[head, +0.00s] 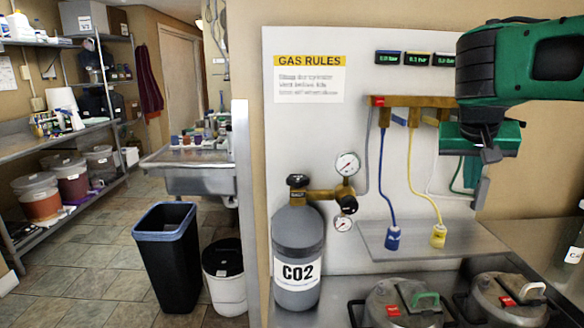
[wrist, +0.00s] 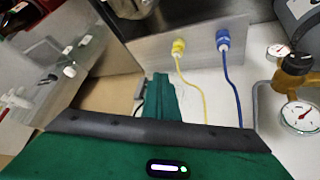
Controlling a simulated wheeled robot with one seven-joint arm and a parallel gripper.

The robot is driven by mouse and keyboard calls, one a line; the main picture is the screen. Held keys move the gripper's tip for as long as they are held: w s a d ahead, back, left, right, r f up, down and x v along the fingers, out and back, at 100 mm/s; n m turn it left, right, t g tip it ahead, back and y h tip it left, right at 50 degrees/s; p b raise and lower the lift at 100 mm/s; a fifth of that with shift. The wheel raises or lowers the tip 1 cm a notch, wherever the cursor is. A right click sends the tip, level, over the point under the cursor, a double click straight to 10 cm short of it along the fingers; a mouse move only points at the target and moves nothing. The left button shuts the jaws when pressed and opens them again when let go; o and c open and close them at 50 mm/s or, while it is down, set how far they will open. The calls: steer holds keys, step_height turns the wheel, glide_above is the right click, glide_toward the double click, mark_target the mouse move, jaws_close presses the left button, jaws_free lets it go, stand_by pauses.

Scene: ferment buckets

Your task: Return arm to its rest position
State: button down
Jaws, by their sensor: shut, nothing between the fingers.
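My gripper (head: 480,192) hangs at the right of the head view, below my green arm, in front of the white gas panel (head: 340,130). It is shut with nothing held. It partly hides the right side of the brass manifold (head: 408,101) and the hoses there. In the wrist view my gripper's green finger part (wrist: 163,95) points towards the hoses. The blue connector (head: 393,238) and the yellow connector (head: 438,236) sit on a grey shelf (head: 470,241), below and left of my gripper and apart from it.
A bottle (head: 575,240) is at the right edge. A black bin (head: 168,258) and open floor lie at the left.

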steer(key=s+d+f+g+y, duration=0.25)
steer(key=s+d+f, duration=0.25)
steer(key=s+f, duration=0.7)
steer(key=s+a+f+g+y, duration=0.1)
steer(key=s+f, duration=0.3)
steer(key=s, duration=0.4)
steer(key=s+a+f+g+y, duration=0.1)
steer(key=s+f, duration=0.3)
steer(key=s, duration=0.4)
steer(key=shift+a+f+m+g, duration=0.25)
steer(key=shift+a+m+g, duration=0.1)
steer(key=shift+a, duration=0.5)
steer(key=shift+w+f, duration=0.2)
steer(key=shift+w, duration=0.4)
